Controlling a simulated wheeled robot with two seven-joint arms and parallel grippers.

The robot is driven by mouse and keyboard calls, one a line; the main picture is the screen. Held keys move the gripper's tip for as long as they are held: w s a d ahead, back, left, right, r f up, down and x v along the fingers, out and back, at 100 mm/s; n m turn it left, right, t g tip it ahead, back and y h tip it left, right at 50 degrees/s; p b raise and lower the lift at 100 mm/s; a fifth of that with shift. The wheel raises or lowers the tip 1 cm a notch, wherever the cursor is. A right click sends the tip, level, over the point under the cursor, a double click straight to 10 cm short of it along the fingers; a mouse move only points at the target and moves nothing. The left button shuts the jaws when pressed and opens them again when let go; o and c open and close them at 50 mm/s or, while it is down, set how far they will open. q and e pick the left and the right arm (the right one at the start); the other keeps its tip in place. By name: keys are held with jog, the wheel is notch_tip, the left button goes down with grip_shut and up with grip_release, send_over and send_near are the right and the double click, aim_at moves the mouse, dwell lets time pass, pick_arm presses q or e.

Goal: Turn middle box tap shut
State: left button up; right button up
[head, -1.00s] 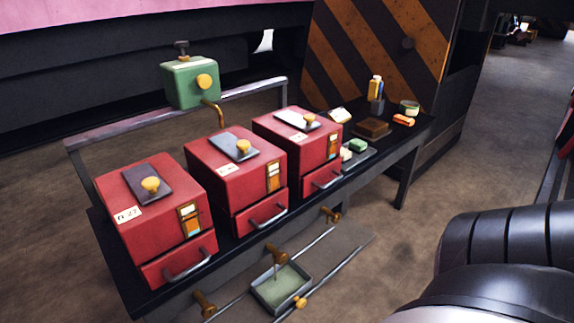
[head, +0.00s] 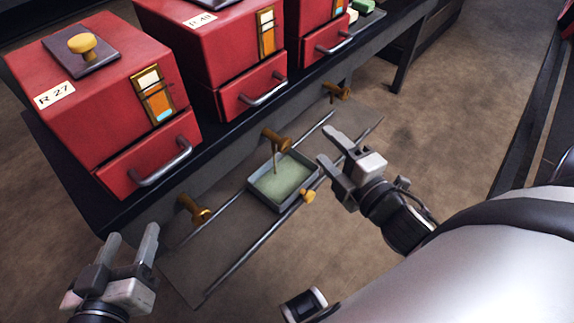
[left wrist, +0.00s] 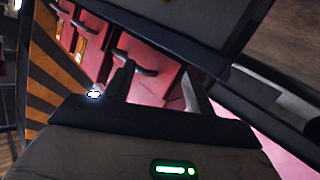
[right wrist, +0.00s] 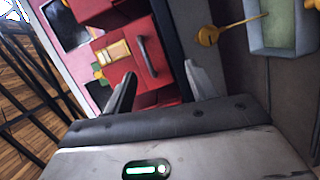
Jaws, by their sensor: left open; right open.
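The middle box tap (head: 275,139) is a brass tap on the bench's front edge below the middle red box (head: 210,50). A thin stream runs from it into a shallow tray (head: 256,198) of greenish liquid. In the right wrist view the tap (right wrist: 208,36) shows beyond and to the right of my right gripper (right wrist: 160,70), with the stream. In the head view my right gripper (head: 328,146) is open and empty, to the right of the tap and apart from it. My left gripper (head: 130,236) is open and empty at the lower left, below the left box.
A brass tap (head: 193,209) stands to the left and another (head: 336,92) to the right. The tray sits between two rails (head: 240,262) with a small brass knob (head: 308,196). Drawer handles (head: 162,166) stick out above. Open floor lies to the right.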

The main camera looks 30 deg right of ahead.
notch_tip(320, 180, down, 5)
jog(key=d+n+t+y+b, duration=0.1)
jog(key=d+n+y+b, duration=0.1)
jog(key=n+b, duration=0.55)
jog(key=n+g+y+b, duration=0.1)
jog(key=n+y+b, duration=0.35)
jog(key=n, duration=1.05)
send_near(287, 147)
jog(key=shift+h, duration=0.65)
jog(key=x, duration=0.3)
jog(key=p+x, duration=0.1)
jog(key=x, duration=0.6)
jog(key=shift+w+a+r+p, duration=0.15)
jog(key=shift+w+a+p, duration=0.15)
jog(key=shift+a+p, duration=0.1)
pick_arm(q)
jog(key=s+d+f+h, duration=0.1)
jog(key=d+f+h, duration=0.1)
jog(key=f, duration=0.4)
jog(key=shift+s+d+f, duration=0.15)
jog(key=shift+s+d, duration=0.1)
jog(key=shift+d, duration=0.4)
pick_arm(e)
jog(key=c, duration=0.9)
